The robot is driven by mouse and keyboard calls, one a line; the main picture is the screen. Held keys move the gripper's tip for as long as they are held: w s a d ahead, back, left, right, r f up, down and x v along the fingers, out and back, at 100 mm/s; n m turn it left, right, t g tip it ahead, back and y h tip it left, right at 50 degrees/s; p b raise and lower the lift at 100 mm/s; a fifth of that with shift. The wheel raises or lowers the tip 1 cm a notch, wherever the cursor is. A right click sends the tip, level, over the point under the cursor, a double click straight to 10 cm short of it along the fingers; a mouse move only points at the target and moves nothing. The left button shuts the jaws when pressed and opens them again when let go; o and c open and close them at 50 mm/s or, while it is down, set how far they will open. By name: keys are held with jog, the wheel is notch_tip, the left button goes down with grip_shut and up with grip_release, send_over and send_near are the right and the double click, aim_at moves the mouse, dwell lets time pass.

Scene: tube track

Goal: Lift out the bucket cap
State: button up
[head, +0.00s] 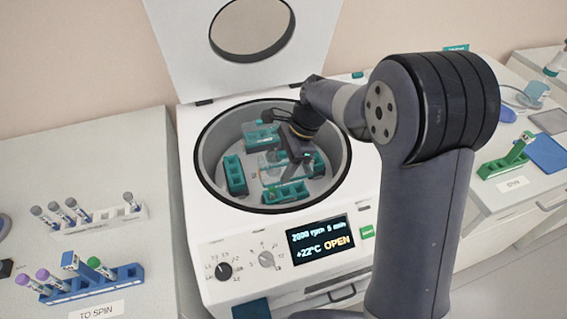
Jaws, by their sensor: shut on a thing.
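The centrifuge (200,225) stands open with its lid raised. Several teal buckets sit in its round bowl: one at the left (235,175), one at the back (262,135) and one at the front (288,192). My gripper (291,162) reaches down into the bowl from the right, among the buckets. It is shut on a pale, see-through piece (270,163) that looks like the bucket cap. My gripper and wrist hide part of this piece and the right side of the bowl. I cannot tell whether the cap is clear of its bucket.
The bowl rim (207,192) surrounds my gripper closely. The raised lid (190,50) stands behind. A white rack (100,220) and a blue rack (95,287) with tubes stand on the left. A green rack (505,163) and a blue mat (548,154) are on the right.

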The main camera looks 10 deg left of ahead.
aim_at(283, 152)
jog(key=shift+r+p, duration=1.95)
jog(key=shift+r, duration=0.4)
